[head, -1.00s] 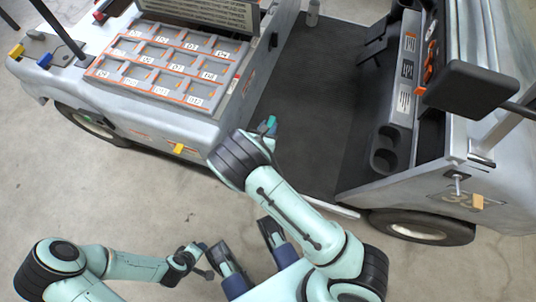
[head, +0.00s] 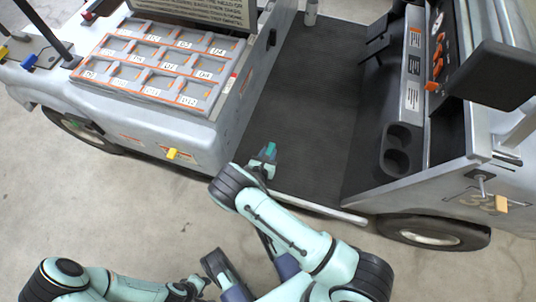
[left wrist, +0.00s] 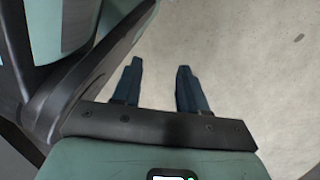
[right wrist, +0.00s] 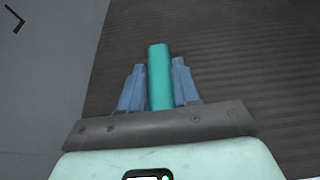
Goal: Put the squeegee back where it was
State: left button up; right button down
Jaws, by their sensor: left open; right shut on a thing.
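The squeegee (head: 270,151) shows as a short teal piece at the end of my right arm in the head view. In the right wrist view its teal handle (right wrist: 159,80) stands between the two blue fingers of my right gripper (right wrist: 158,66), which is shut on it. In the head view the right gripper (head: 264,162) is over the front edge of the cart's dark floor. The rest of the squeegee is hidden. My left gripper (left wrist: 160,66) is open and empty over the concrete in the left wrist view.
The grey cart has a dark footwell floor (head: 300,85), with a light sill (head: 320,209) along its near edge. A compartment tray (head: 155,62) lies left, cup holders (head: 396,150) right. A yellow tab (head: 172,154) and a dark mirror (head: 490,75) stick out. Concrete is clear at left.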

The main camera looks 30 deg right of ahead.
pick_arm(q)
jog(key=shift+s+f, duration=0.1)
jog(key=shift+s, duration=0.1)
pick_arm(e)
jog(key=shift+f, duration=0.25)
jog(key=shift+f, duration=0.15)
jog(key=c, duration=0.8)
grip_release()
pick_arm(q)
jog(key=shift+s, duration=0.1)
pick_arm(e)
jog(key=shift+s+a+r, duration=0.15)
jog(key=shift+a+r, duration=0.1)
jog(key=shift+r, duration=0.05)
pick_arm(q)
jog(key=w+r+t+p, duration=0.2)
jog(key=w+r+p, duration=0.1)
jog(key=w+r, duration=0.2)
jog(key=shift+w+d, duration=0.4)
jog(key=shift+w, duration=0.55)
pick_arm(e)
jog(key=v, duration=1.1)
jog(key=shift+s, duration=0.2)
jog(key=shift+a, duration=0.1)
